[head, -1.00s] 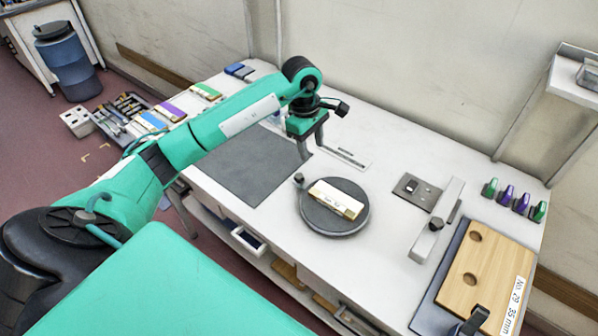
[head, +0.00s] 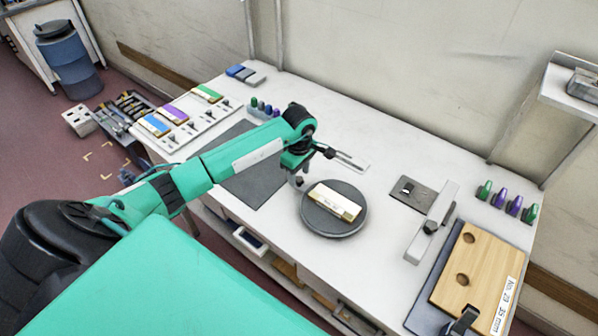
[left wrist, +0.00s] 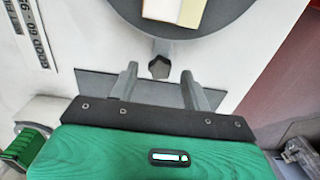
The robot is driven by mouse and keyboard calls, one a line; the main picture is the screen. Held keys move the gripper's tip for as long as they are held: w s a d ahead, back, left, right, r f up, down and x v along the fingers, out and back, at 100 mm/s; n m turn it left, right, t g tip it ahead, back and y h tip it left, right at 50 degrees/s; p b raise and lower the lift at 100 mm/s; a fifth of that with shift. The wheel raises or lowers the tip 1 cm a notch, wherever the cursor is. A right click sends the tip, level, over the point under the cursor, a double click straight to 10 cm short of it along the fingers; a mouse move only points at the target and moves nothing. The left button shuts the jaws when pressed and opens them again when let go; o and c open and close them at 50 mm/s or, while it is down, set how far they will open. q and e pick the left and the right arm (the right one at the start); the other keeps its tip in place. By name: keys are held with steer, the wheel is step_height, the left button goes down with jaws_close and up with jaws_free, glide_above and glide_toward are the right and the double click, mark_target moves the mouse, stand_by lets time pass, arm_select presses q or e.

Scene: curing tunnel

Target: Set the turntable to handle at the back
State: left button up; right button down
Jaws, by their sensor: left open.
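The dark round turntable (head: 318,222) lies on the white bench and carries a pale block with a label (head: 335,201). Its short handle with a dark knob sits at the turntable's left side in the head view, largely hidden by my gripper. In the left wrist view the handle knob (left wrist: 159,67) points at my gripper, just at the gap between the two fingertips. The turntable rim (left wrist: 225,18) shows beyond it. My left gripper (left wrist: 159,76) is open, with a finger on either side of the knob's line and no visible contact. My right gripper is out of view.
A dark mat (head: 250,185) lies left of the turntable. A grey plate (head: 409,193), a metal bar fixture (head: 432,222) and a wooden board (head: 487,265) stand to the right. Small green and purple pegs (head: 499,201) line the back right. Bench right around the turntable is clear.

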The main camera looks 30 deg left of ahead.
arm_select(q)
steer(key=shift+f, duration=0.65)
jaws_close()
